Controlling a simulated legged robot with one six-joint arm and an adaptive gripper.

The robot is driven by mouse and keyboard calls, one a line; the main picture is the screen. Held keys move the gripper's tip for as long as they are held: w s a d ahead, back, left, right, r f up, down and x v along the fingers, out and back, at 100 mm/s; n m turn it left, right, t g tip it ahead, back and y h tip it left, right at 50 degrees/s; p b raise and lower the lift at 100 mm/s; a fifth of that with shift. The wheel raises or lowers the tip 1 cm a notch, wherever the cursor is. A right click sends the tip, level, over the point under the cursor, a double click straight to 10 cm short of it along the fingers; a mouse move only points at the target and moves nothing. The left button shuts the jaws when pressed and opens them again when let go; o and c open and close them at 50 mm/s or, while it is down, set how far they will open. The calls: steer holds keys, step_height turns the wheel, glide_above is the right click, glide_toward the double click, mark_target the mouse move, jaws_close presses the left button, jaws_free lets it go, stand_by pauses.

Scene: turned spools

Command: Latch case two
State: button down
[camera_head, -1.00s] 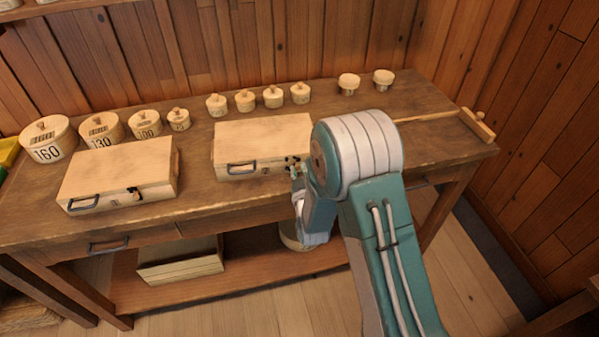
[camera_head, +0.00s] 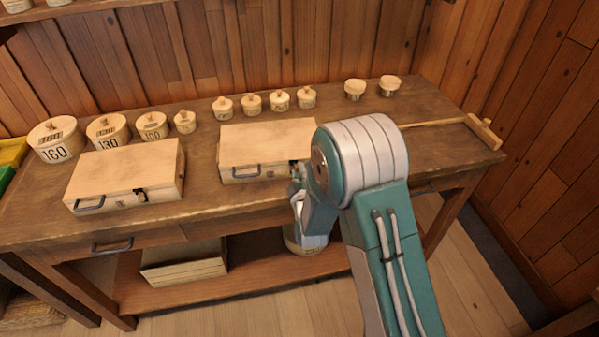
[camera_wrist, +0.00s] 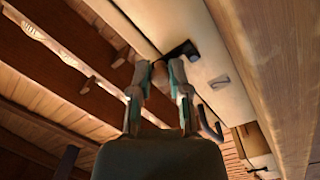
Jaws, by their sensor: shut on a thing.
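A pale wooden case (camera_head: 265,140) with a blue-grey handle (camera_head: 245,173) stands lid down near the bench's front edge, right of a similar case; I take it as case two. Its front also shows in the wrist view (camera_wrist: 222,62). A black latch (camera_wrist: 183,50) sits on that front, by my fingertips. My gripper (camera_wrist: 161,70) is at the case's right front corner, shut on the latch, its fingers a little apart. In the head view my gripper (camera_head: 296,170) is mostly hidden behind my arm. Whether the latch is fastened I cannot tell.
A second closed case (camera_head: 125,175) stands to the left. Several lidded round boxes (camera_head: 250,103) line the bench's back. A wooden mallet-like tool (camera_head: 482,130) lies at the right end. An open-topped box (camera_head: 185,262) sits on the shelf below.

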steer(key=shift+f, duration=0.1)
steer(key=c, duration=0.6)
jaws_free()
steer(key=shift+a, duration=0.15)
steer(key=v, duration=1.2)
